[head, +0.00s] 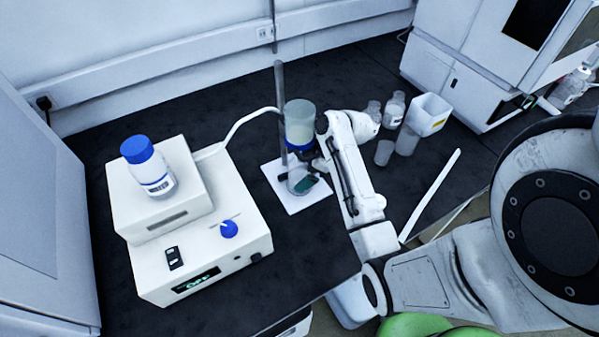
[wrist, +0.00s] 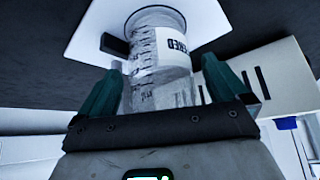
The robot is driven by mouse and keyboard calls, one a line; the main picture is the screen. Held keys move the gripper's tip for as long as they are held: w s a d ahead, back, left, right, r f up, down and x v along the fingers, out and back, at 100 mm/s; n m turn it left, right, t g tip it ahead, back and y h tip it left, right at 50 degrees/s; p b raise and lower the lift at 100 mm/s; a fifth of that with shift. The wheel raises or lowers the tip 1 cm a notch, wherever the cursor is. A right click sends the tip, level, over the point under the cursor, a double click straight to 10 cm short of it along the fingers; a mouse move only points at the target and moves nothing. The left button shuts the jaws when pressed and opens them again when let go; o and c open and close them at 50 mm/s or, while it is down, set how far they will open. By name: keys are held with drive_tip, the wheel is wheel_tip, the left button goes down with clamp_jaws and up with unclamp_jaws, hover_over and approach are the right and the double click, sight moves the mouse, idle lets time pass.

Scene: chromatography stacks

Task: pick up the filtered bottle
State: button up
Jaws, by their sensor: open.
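The filtered bottle (wrist: 146,52) is clear, with graduation marks and a white label whose visible letters end in "ERED". In the wrist view my gripper (wrist: 161,72) is open, with one dark green finger on each side of the bottle. I cannot tell whether either finger touches it.
A white pump unit (head: 204,262) stands to the left, carrying a blue-capped bottle (head: 150,168). Clear jars (head: 394,108) and a white container (head: 428,113) stand to the right.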

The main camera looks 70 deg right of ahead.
drive_tip(key=shift+c, duration=0.4)
drive_tip(key=c, duration=1.2)
drive_tip(key=shift+o, duration=0.2)
